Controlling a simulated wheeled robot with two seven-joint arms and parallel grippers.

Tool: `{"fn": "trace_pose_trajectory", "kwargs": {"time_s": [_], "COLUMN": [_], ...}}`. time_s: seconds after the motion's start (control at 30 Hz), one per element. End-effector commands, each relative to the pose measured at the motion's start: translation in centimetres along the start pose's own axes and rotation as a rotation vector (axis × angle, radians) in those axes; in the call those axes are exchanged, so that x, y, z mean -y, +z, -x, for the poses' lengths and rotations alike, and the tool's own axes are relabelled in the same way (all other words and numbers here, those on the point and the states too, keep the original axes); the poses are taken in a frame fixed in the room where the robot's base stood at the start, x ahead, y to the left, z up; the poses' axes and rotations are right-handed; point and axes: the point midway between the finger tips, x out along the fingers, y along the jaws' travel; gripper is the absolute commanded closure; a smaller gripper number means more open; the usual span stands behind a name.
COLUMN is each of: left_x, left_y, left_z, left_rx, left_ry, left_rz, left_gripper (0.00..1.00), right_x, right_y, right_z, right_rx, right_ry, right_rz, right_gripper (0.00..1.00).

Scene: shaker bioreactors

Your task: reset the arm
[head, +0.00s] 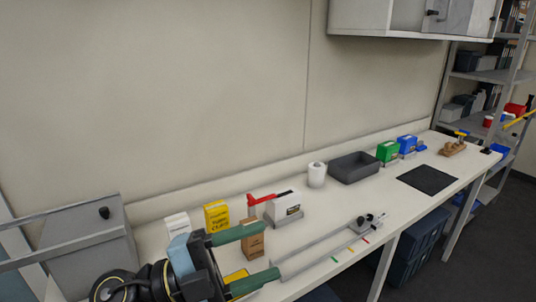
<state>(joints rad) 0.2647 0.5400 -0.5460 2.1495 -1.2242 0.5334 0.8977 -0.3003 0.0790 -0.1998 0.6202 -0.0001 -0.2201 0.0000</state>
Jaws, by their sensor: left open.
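My left arm (140,285) comes in at the bottom left of the head view, black with yellow rings. My left gripper (269,250) is open, with its two green fingers spread apart and pointing right over the near left part of the bench. A brown box (252,238) shows between and just behind the fingers; I cannot tell the distance. No object is held between the fingertips. My right gripper is not in view.
The white bench (340,215) carries a yellow box (217,216), a white box (177,226), a paper roll (316,175), a grey tray (354,168), a black mat (427,180) and a metal rail fixture (335,240). A wall cabinet (385,17) hangs above. Shelves (485,75) stand right.

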Motion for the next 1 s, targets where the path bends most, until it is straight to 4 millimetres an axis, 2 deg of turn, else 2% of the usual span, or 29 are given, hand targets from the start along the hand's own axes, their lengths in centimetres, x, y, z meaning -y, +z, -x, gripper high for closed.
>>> {"fn": "trace_pose_trajectory", "kwargs": {"time_s": [0.1,0.2,0.27,0.37,0.47,0.53,0.63,0.7,0.8,1.0], "left_x": [3.4,5.1,5.4,4.3,1.5,-1.5,-6.7,-10.3,-14.7,-21.1], "left_y": [1.3,3.5,5.1,7.8,9.9,10.7,10.7,9.8,7.9,3.1], "left_z": [1.4,4.0,6.1,10.1,14.3,17.2,21.0,23.1,25.2,27.6], "left_rx": [0.130,0.292,0.409,0.627,0.867,1.041,1.285,1.433,1.600,1.813], "left_ry": [-0.293,-0.500,-0.604,-0.736,-0.811,-0.827,-0.796,-0.741,-0.639,-0.409], "left_rz": [0.099,0.196,0.262,0.385,0.526,0.633,0.799,0.912,1.052,1.281], "left_gripper": [0.42,0.42,0.42,0.42,0.42,0.42,0.42,0.42,0.42,0.42], "right_x": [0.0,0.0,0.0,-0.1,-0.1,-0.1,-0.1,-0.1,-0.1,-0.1], "right_y": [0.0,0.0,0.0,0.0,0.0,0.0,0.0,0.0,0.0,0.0], "right_z": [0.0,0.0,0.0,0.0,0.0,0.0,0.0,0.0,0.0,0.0], "right_rx": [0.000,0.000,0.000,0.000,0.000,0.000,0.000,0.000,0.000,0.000], "right_ry": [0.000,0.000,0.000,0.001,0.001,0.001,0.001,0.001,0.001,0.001], "right_rz": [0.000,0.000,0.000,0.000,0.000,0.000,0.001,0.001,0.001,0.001], "right_gripper": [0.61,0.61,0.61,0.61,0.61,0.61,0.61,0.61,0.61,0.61]}}
